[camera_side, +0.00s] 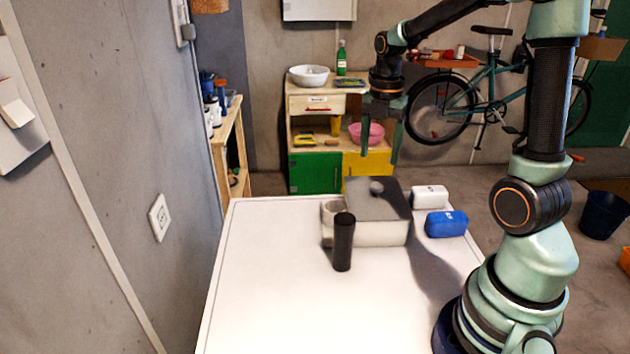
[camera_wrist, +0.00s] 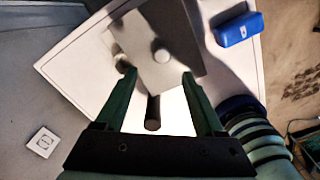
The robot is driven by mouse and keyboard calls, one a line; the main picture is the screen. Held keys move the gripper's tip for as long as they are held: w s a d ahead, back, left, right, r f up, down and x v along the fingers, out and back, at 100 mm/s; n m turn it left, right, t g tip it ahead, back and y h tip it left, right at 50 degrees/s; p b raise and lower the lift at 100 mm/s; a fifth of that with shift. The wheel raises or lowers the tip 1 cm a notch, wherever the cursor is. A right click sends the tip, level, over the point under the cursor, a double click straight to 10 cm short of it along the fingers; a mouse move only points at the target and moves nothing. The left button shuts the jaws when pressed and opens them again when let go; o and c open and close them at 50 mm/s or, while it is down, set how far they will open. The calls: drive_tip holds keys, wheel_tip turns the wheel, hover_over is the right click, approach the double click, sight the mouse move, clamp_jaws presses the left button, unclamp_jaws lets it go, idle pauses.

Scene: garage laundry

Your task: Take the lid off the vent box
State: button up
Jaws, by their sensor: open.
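The vent box (camera_side: 380,234) is a light box at the far side of the white table. Its grey lid (camera_side: 398,206) lies on top, with a small round pale knob (camera_side: 377,187) in the middle. The lid (camera_wrist: 182,38) and knob (camera_wrist: 162,56) also show in the wrist view. My gripper (camera_side: 381,152) is open and empty, above the lid and apart from it. In the wrist view the fingers of my gripper (camera_wrist: 158,76) point down, with the knob just beyond and between their tips.
A black cylinder (camera_side: 343,243) stands upright in front of the box, near a pale cup (camera_side: 328,222). A white case (camera_side: 430,196) and a blue case (camera_side: 446,223) lie right of the box. The table's (camera_side: 275,290) left and front are clear.

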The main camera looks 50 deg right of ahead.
sight(377, 186)
wheel_tip(377, 186, down, 8)
drive_tip(key=shift+s+f, duration=0.1)
drive_tip(key=shift+s, duration=0.05)
clamp_jaws()
idle(0.4)
